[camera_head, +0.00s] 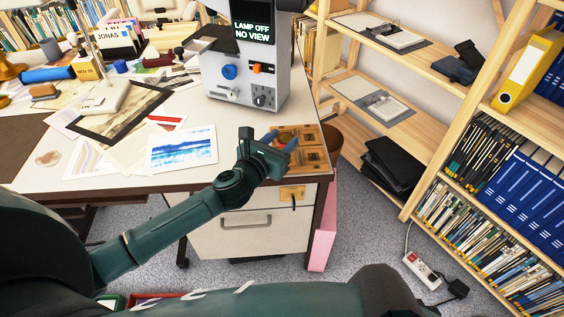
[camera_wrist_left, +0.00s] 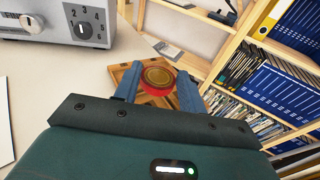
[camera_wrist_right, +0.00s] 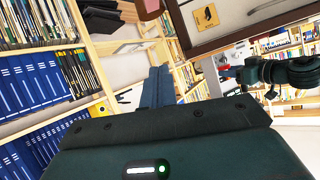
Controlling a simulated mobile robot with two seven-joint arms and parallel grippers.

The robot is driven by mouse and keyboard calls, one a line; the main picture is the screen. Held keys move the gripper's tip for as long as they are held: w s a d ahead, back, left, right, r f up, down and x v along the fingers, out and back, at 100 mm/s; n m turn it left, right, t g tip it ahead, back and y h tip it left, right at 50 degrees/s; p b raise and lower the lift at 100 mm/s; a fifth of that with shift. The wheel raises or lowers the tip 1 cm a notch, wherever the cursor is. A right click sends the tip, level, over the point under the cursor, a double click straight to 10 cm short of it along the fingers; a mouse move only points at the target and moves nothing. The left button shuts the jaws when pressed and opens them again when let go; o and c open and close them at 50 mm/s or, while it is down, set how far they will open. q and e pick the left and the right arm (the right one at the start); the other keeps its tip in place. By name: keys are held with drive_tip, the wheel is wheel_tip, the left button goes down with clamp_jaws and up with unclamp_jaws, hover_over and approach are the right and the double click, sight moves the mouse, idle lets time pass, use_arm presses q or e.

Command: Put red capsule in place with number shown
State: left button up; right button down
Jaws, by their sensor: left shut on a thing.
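The red capsule (camera_wrist_left: 157,77), round with a red rim and a gold-brown top, is between the blue fingers of my left gripper (camera_wrist_left: 157,92). In the head view my left gripper (camera_head: 284,141) is over the wooden tray (camera_head: 315,158) at the desk's right corner. The tray also shows behind the capsule in the left wrist view (camera_wrist_left: 122,76); I cannot tell whether they touch. The grey machine (camera_head: 262,60) has a display (camera_head: 252,27) reading "LAMP OFF NO VIEW" and a numbered dial (camera_wrist_left: 86,28). My right gripper (camera_wrist_right: 158,88) is shut and empty, away from the desk.
Flat prints, including a blue one (camera_head: 183,149), lie left of the tray. A brown round bin (camera_head: 332,140) stands behind the desk corner. Wooden shelves (camera_head: 440,130) with books and binders fill the right. A power strip (camera_head: 422,270) lies on the carpet.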

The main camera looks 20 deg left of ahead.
use_arm(q)
wheel_tip(320, 180, down, 5)
drive_tip(key=shift+f+b, duration=0.1)
drive_tip(key=shift+b, duration=1.15)
drive_tip(key=shift+f, duration=0.25)
use_arm(e)
drive_tip(key=shift+s+d+t, duration=0.3)
drive_tip(key=shift+d+t, duration=0.1)
use_arm(q)
drive_tip(key=shift+f, duration=0.2)
drive_tip(key=o, duration=0.9)
drive_tip(key=shift+r, duration=0.1)
drive_tip(key=shift+o, duration=0.2)
